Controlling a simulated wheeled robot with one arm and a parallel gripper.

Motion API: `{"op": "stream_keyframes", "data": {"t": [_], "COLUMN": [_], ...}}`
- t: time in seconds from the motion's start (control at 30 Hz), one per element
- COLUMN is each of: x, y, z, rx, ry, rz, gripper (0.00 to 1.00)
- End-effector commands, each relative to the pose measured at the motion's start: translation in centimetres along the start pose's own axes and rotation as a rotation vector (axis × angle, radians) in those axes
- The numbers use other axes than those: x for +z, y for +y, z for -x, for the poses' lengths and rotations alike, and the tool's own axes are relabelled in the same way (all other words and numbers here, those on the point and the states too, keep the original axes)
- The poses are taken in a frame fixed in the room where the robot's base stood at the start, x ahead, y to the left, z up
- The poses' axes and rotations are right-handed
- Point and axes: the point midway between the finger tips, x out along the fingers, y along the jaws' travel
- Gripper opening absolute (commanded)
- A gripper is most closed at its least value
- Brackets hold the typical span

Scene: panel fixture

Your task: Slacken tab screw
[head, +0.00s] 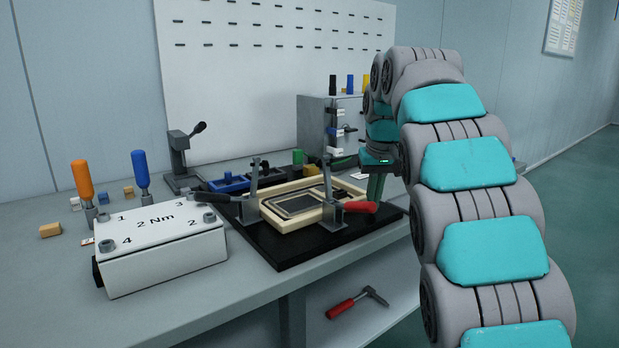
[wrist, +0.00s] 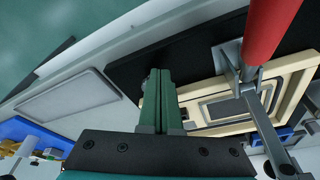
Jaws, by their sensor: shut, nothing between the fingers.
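My gripper (head: 375,188) is shut and empty, pointing down at the right end of the panel fixture. In the wrist view its green fingers (wrist: 160,80) lie together over the edge of the cream frame (wrist: 225,127). The cream frame (head: 268,213) holds a dark-edged panel and sits on a black base plate (head: 278,257). A clamp with a red handle (head: 360,207) stands at the frame's near right side; the handle looms large in the wrist view (wrist: 268,30). I cannot pick out a tab screw in either view; my fingers may hide it.
A white box (head: 162,262) marked 2 Nm, with numbered corner screws, stands left. Orange (head: 82,178) and blue (head: 141,168) screwdrivers stand behind it. A second clamp (head: 252,180) rises at the frame's left. A red-handled tool (head: 345,308) lies on the lower shelf.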

Motion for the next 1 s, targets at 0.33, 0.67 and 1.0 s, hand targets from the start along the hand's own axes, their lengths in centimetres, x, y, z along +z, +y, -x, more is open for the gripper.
{"op": "stream_keyframes", "data": {"t": [0.33,0.67,1.0], "x": [-0.2,-0.1,-0.1], "y": [0.1,0.6,1.6], "z": [0.0,0.1,-0.1], "rx": [0.000,0.001,0.001], "ry": [0.002,0.004,0.001], "rz": [0.000,0.000,-0.002], "gripper": [0.00,0.00,0.00]}}
